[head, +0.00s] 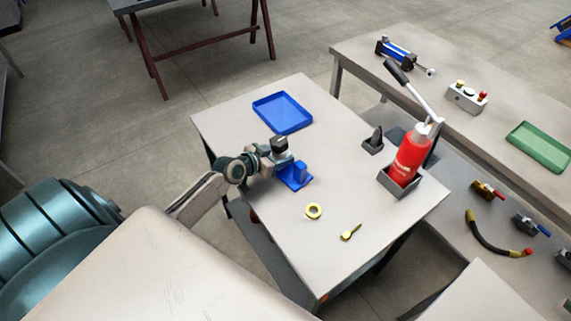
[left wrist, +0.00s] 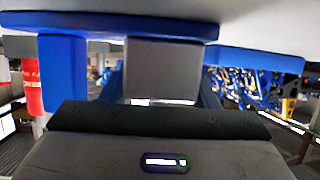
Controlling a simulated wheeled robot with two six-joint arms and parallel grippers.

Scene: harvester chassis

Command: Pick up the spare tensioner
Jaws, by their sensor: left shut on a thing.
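The spare tensioner appears to be the blue part (head: 294,182) on the near table, with a flat base and an upright block. My left gripper (head: 284,160) reaches it from the left and is shut on it; its grip hides part of it. In the left wrist view the blue part (left wrist: 62,75) fills the top and left, its flat base against the pale table surface. A grey block stands at the centre there. I cannot tell any gap between base and table. My right gripper is not in view.
On the same table (head: 360,223) are a blue tray (head: 283,112), a yellow ring (head: 313,211), a small yellow part (head: 350,232), a dark bracket (head: 373,141) and a red bottle-like tool (head: 410,158) in a holder. A side table holds a green tray (head: 540,146).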

